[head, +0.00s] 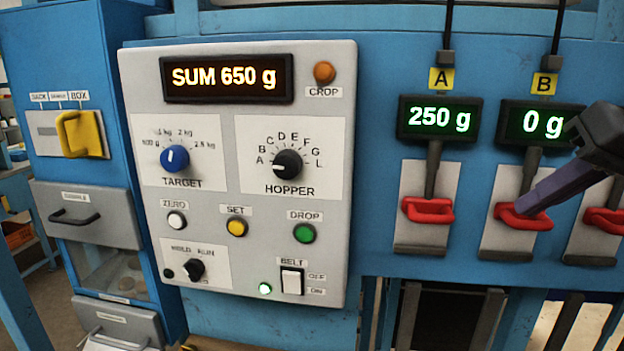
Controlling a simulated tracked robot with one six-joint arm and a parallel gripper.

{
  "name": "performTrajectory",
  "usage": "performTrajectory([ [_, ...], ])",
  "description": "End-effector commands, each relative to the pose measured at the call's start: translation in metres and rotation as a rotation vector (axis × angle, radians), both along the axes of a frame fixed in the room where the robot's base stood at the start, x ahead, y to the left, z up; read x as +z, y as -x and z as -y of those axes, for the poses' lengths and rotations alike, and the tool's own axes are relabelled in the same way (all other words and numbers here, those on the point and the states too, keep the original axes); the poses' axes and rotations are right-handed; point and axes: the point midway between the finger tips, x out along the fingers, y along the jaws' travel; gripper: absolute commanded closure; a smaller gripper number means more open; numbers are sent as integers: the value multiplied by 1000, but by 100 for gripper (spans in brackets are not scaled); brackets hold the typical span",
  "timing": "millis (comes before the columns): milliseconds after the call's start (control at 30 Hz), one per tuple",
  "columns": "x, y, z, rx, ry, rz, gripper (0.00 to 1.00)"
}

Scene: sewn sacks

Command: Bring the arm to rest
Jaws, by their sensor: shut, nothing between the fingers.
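My gripper (518,208) comes in from the right edge, a black body with purple-grey fingers that are shut. Its tips overlap the red handle (530,222) under the B display (543,123), which reads 0 g. I cannot tell whether they touch the handle. Another red handle (428,212) sits under the A display (440,118), which reads 250 g. The rest of my arm is out of view.
A grey control panel (225,222) with knobs and buttons stands left of the gripper; its display (228,78) reads SUM 650 g. A third red handle (605,222) is close at the right edge. A yellow handle (80,133) juts out at far left.

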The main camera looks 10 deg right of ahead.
Motion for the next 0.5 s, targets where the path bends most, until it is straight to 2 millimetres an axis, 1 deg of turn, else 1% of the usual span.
performTrajectory([
  [33,-3,-7,-16,-6,-32,-10,100],
  [133,-11,-19,-42,-36,-99,-37,100],
  [267,-23,-29,-76,-75,-170,-77,100],
  [300,-29,-31,-86,-86,-183,-91,100],
  [367,-41,-31,-99,-99,-189,-112,100],
  [467,-66,-28,-118,-117,-171,-143,100],
  [500,-78,-26,-124,-120,-155,-153,100],
])
